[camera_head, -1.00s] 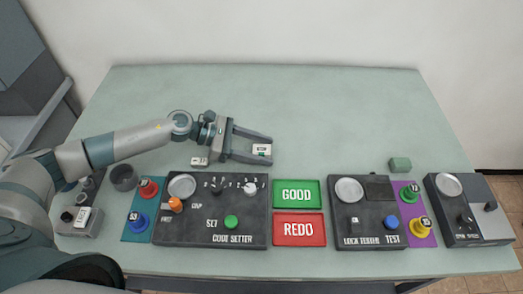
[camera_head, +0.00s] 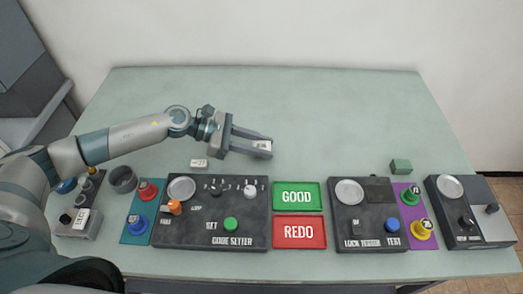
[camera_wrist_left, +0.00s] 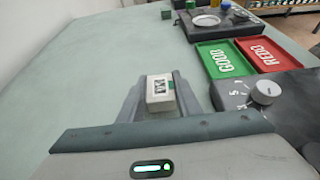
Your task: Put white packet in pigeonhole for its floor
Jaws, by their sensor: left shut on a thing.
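My left gripper (camera_head: 264,146) is shut on a small white block with a dark printed label (camera_head: 261,144). The block sits between the fingertips, over the green table (camera_head: 330,110), behind the code setter. It also shows between the fingers in the left wrist view (camera_wrist_left: 160,92). I cannot tell whether it touches the table. A second small white labelled piece (camera_head: 198,163) lies on the table near the gripper's base. No pigeonholes show in these views. My right gripper is not in view.
The code setter (camera_head: 212,238) with knobs stands at the front, beside a green GOOD tray (camera_head: 297,184) and a red REDO tray (camera_head: 282,243). The lock tester (camera_head: 345,213) and a green block (camera_head: 400,166) are to the right. The back of the table is clear.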

